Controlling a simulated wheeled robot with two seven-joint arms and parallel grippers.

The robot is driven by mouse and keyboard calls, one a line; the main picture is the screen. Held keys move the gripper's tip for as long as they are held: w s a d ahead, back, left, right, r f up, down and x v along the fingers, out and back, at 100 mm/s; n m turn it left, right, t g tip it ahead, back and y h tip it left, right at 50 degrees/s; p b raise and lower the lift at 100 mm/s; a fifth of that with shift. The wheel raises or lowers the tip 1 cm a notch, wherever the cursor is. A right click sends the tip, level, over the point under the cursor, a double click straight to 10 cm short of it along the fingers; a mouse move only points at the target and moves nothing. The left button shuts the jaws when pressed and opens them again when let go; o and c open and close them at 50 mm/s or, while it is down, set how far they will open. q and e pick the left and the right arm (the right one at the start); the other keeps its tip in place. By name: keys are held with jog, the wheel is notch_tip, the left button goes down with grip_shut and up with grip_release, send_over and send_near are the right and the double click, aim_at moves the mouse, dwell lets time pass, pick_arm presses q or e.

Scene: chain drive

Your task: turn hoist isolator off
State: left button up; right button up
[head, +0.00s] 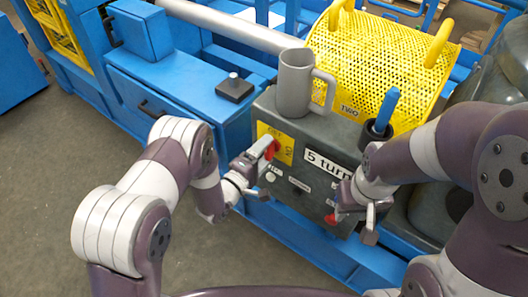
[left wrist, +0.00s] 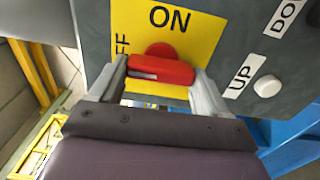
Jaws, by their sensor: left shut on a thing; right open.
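The hoist isolator is a red rotary handle (left wrist: 160,69) on a yellow plate (left wrist: 190,36) marked ON, with part of an OFF label showing. It is on the front of a dark grey control box (head: 292,135). In the left wrist view the handle lies crosswise between the fingers of my left gripper (left wrist: 163,80). My left gripper also shows in the head view (head: 268,147), shut on the red handle. My right gripper (head: 352,215) is open at the lower right of the box, near a small red part (head: 331,218).
A grey mug (head: 294,82) stands on the box, near a blue-handled tool in a dark holder (head: 386,110). A yellow perforated guard (head: 375,65) is behind. A white button (left wrist: 267,86) beside an UP label sits close to the left gripper.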

pick_arm(q)
jog(key=shift+w+r, duration=0.15)
jog(key=o, duration=0.9)
jog(key=shift+o, duration=0.6)
jog(key=v, duration=1.2)
jog(key=shift+s+a+p, duration=0.2)
jog(key=shift+s+p, duration=0.1)
jog(key=shift+p, duration=0.1)
